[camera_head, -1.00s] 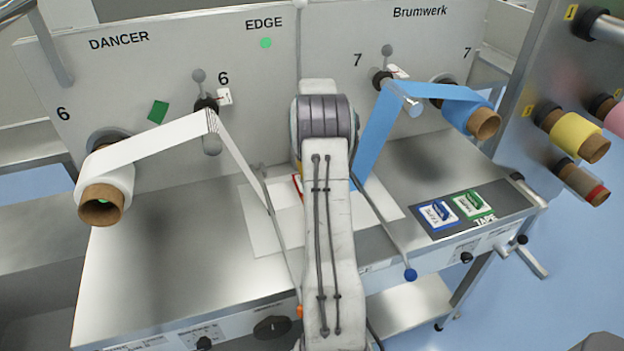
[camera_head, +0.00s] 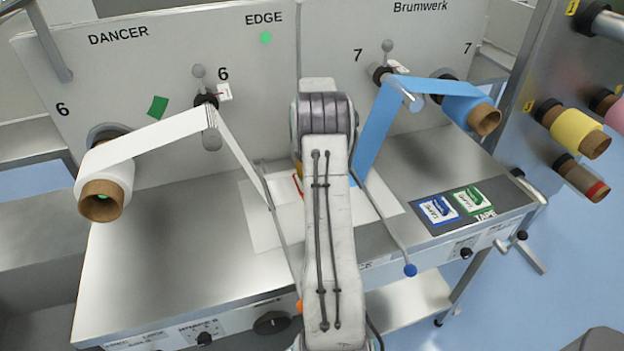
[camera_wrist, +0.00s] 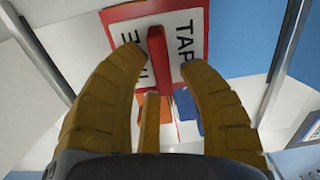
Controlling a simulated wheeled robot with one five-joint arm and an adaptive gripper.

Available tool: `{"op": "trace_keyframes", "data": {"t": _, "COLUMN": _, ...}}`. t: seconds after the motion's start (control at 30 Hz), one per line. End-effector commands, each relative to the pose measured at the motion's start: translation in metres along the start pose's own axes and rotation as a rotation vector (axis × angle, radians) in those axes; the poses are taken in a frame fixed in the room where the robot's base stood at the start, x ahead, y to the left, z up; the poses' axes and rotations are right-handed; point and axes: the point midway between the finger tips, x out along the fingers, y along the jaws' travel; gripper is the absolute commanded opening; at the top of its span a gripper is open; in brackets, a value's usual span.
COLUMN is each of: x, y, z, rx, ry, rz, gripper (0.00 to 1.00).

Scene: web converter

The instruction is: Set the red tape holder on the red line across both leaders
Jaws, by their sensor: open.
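The red tape holder (camera_wrist: 222,32) is a white plate with a red border, the word TAPE and a raised red handle, at the top of the wrist view. In the head view only a red corner (camera_head: 298,185) shows beside my arm. My gripper (camera_wrist: 162,58) is open, its yellow fingertips on either side of the handle with small gaps. The white leader (camera_head: 238,155) and blue leader (camera_head: 374,140) come down to the pale plate on the table from left and right. My arm hides their ends and the red line in the head view; whether the holder covers it I cannot tell.
Blue (camera_head: 437,210) and green (camera_head: 469,199) tape holders lie on the dark mat (camera_head: 503,208) at the right. A blue-knobbed lever (camera_head: 410,270) stands right of my arm. An orange patch (camera_wrist: 126,108) and a blue patch (camera_wrist: 188,110) show below the handle in the wrist view. The table's left side is clear.

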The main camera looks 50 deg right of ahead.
Motion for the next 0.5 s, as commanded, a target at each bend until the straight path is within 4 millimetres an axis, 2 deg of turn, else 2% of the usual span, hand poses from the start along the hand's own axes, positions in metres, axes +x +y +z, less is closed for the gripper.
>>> {"op": "trace_keyframes", "data": {"t": 0.27, "x": -0.013, "y": 0.0, "z": 0.001, "rx": 0.0, "ry": -0.003, "rz": -0.001, "gripper": 0.38}}
{"op": "trace_keyframes", "data": {"t": 0.5, "x": -0.054, "y": 0.0, "z": 0.001, "rx": 0.0, "ry": -0.005, "rz": -0.002, "gripper": 0.38}}
